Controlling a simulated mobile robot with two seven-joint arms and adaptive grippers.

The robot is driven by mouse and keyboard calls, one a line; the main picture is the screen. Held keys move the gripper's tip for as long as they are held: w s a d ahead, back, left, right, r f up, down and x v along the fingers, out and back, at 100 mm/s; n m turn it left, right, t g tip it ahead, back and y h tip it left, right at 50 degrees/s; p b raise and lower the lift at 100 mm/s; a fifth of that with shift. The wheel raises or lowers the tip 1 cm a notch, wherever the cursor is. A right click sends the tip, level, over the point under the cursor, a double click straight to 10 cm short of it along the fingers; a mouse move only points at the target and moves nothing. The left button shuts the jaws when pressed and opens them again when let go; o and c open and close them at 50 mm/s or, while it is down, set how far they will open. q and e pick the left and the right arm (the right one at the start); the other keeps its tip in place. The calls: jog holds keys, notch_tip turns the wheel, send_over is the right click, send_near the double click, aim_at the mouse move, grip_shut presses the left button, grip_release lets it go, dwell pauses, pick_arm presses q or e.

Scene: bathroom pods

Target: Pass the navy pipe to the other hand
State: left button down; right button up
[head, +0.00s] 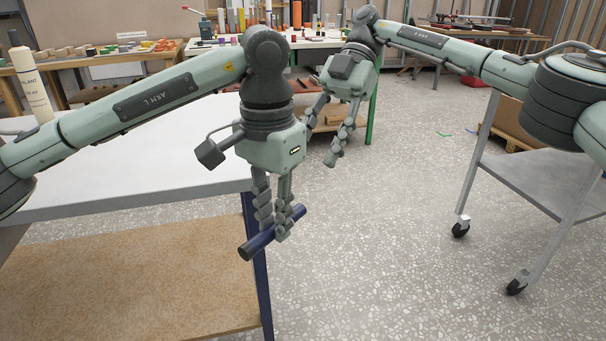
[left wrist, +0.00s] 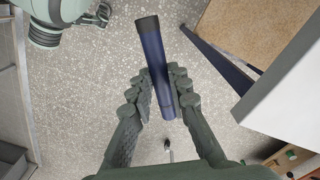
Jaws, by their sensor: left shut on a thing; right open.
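The navy pipe (head: 272,232) is a short dark blue tube with a black end. My left gripper (head: 273,228) is shut on the pipe and holds it in the air beside the white table's corner. In the left wrist view the pipe (left wrist: 158,70) sits between the two fingers of my left gripper (left wrist: 160,100), its black end pointing away. My right gripper (head: 320,145) is open and empty, behind and to the right of the left one, apart from the pipe. Part of the right arm shows at the top left of the left wrist view.
A white table (head: 130,165) with a lower wooden shelf (head: 130,270) is at left, with a sealant tube (head: 32,85) on it. A grey wheeled cart (head: 530,180) stands at right. Workbenches with several items line the back. The speckled floor between is mostly clear.

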jog(key=x, duration=1.1)
grip_shut()
pick_arm(q)
jog(key=c, duration=1.3)
grip_release()
jog(key=shift+c, duration=0.2)
